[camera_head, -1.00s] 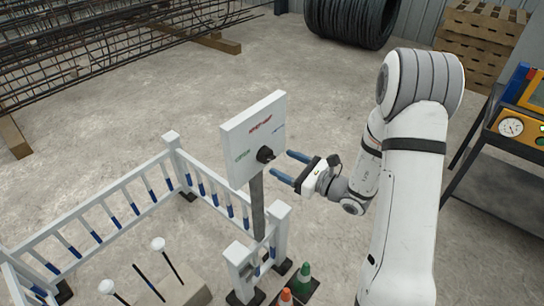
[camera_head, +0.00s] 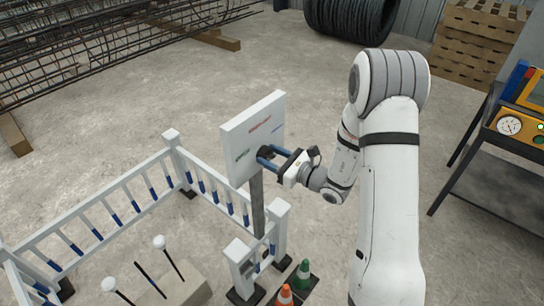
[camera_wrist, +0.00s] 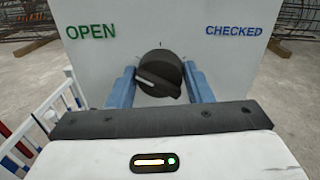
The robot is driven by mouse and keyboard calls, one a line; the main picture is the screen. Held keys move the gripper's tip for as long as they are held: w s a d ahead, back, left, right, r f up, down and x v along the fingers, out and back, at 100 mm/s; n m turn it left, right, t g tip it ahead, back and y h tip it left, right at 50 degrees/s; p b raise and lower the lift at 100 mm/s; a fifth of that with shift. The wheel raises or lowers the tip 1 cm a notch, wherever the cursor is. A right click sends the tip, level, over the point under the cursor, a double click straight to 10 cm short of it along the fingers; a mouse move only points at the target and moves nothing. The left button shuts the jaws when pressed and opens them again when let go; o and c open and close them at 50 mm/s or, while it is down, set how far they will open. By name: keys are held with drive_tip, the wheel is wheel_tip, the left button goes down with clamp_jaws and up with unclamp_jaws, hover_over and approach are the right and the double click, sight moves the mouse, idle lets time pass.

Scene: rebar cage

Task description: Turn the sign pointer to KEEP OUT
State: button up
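The sign board (camera_head: 240,135) is a white upright panel on a grey post. It has red lettering (camera_head: 259,130) at the top, too small to read surely. In the wrist view, green OPEN (camera_wrist: 91,32) is at left and blue CHECKED (camera_wrist: 234,31) at right.
A white and blue railing (camera_head: 95,225) surrounds the sign's left and front. An orange cone (camera_head: 284,296) and a green cone (camera_head: 303,275) stand below my gripper. A cart with a gauge (camera_head: 509,125) is at right. Open concrete floor lies behind the sign.

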drive_tip(key=c, duration=0.4)
drive_tip(key=shift+m, duration=0.4)
drive_tip(key=m, duration=0.5)
drive_tip(key=shift+m, duration=0.3)
drive_tip(key=m, duration=0.3)
drive_tip(key=m+t+p, duration=0.1)
drive_tip(key=m, duration=0.1)
drive_tip(key=shift+f+m, duration=0.2)
drive_tip(key=shift+m, duration=0.2)
drive_tip(key=o, duration=1)
drive_tip(key=shift+w+d+p, duration=0.1)
drive_tip(key=shift+p, duration=0.2)
